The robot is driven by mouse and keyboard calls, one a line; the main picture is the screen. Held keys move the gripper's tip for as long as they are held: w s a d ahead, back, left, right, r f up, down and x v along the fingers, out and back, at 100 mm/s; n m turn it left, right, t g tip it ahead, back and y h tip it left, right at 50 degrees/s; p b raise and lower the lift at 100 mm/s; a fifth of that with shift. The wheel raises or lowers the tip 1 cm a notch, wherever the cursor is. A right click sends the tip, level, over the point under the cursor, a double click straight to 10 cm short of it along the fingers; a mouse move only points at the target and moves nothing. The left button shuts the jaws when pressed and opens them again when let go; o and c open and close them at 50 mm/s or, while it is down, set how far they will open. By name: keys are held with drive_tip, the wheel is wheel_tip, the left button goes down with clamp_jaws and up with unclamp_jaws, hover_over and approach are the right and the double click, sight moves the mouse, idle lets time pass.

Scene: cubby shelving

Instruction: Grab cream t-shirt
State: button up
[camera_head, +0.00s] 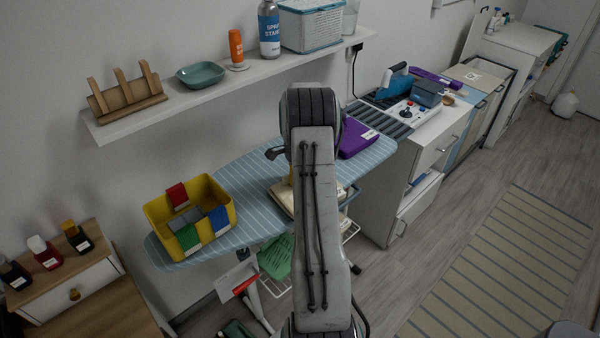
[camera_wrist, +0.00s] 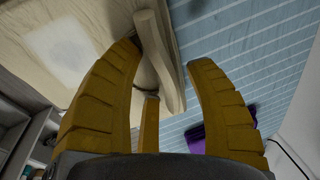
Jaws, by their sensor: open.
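The cream t-shirt (camera_head: 281,196) lies folded on the blue striped ironing board (camera_head: 238,178); my arm hides much of it in the head view. In the wrist view the cream t-shirt (camera_wrist: 95,22) fills the upper left, with a pale patch on its face. My gripper (camera_wrist: 160,56) has yellow fingers spread apart. A rolled or folded cream edge shows in the gap between the fingertips, nearer the left finger. I cannot tell whether any finger touches it. In the head view my gripper is mostly hidden behind the arm.
A yellow bin (camera_head: 157,211) with coloured folded cloths stands at the board's left end. A purple folded item (camera_head: 356,141) lies at its right end. A wall shelf (camera_head: 215,86) runs behind. A white drawer cabinet (camera_head: 428,160) stands right. Striped rug and floor are open at right.

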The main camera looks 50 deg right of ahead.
drive_tip(key=shift+r, duration=0.1)
wheel_tip(320, 180, up, 12)
drive_tip(key=s+a, duration=0.1)
drive_tip(key=shift+s+a, duration=0.2)
drive_tip(key=shift+s, duration=0.05)
idle(0.4)
